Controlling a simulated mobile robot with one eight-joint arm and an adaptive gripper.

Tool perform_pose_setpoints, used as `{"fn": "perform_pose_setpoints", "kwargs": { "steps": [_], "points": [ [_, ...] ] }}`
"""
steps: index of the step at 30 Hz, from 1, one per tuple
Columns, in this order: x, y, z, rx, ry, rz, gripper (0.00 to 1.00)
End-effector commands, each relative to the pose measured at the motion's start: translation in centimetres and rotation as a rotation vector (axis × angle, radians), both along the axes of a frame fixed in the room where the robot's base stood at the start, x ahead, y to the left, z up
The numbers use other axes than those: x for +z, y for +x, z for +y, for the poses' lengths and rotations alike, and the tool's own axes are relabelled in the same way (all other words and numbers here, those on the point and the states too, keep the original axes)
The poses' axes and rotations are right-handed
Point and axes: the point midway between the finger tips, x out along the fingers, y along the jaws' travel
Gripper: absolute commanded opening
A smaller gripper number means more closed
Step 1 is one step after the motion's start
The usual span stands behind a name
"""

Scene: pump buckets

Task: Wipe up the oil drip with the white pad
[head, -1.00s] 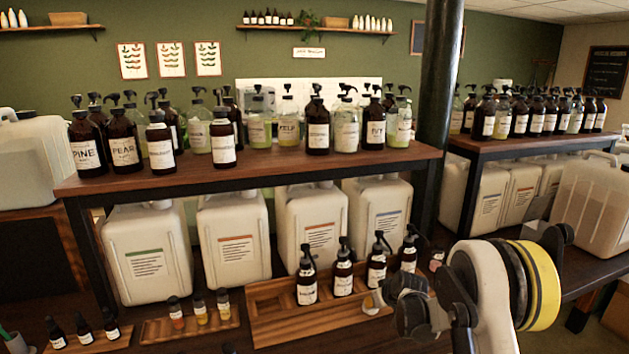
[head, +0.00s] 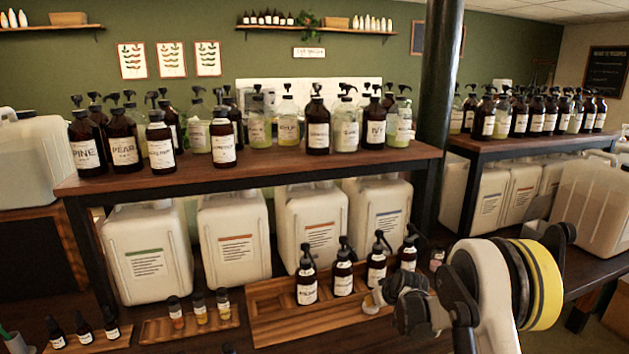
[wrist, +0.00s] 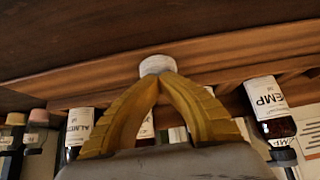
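The white pad (wrist: 157,65) is a small round piece at the tips of my gripper (wrist: 158,77) in the wrist view. The yellow fingers lean together and close on it. In the head view, the pad (head: 371,304) shows pale at the end of my gripper (head: 378,297), by the right part of the wooden tray (head: 268,329). From these views I cannot tell whether the pad touches the wood. I cannot make out the oil drip in either view.
Dark pump bottles (head: 343,275) stand along the tray, close to my gripper. Small dropper bottles on boards (head: 165,332) are at the left. White jugs (head: 311,225) stand behind, under a shelf (head: 250,174) of bottles. A dark post (head: 437,90) rises at the right.

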Motion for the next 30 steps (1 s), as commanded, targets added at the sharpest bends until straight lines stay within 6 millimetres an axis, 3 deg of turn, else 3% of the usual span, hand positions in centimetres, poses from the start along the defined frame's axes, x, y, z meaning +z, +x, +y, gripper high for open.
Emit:
{"fn": "perform_pose_setpoints", "kwargs": {
  "steps": [15,30],
  "points": [
    [-0.5,0.0,-0.1,0.0,0.0,0.0,0.0],
    [-0.5,0.8,-2.5,-0.001,0.0,0.0,0.0]
  ]
}}
